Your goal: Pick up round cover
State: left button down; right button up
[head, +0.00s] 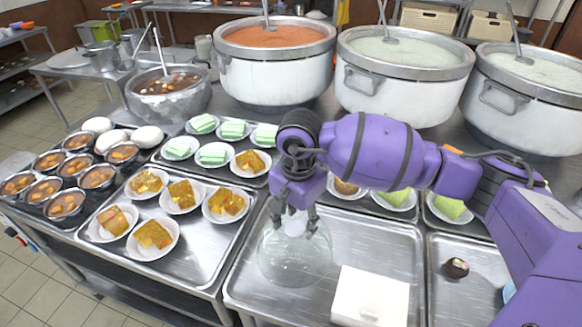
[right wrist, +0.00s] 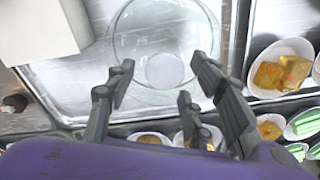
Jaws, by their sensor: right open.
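A clear glass round cover (head: 295,257) rests on a metal tray (head: 405,245) in the head view. It also shows as a transparent round shape with a pale disc in its middle in the right wrist view (right wrist: 150,22). My right gripper (head: 295,224) points down over the top of the cover. Its fingers are spread apart, and they also show around the near side of the cover in the right wrist view (right wrist: 163,72). I cannot tell whether they touch the glass. My left gripper is not in view.
A white box (head: 370,297) stands right of the cover, with a small dark item (head: 456,267) farther right. Plates of yellow cake (head: 152,236) sit on the left tray. Large stockpots (head: 275,75) stand behind.

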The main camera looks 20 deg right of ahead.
jog(key=shift+f, duration=0.9)
jog(key=shift+c, duration=0.2)
grip_shut()
jog(key=shift+w+r, duration=0.1)
jog(key=shift+r, duration=0.05)
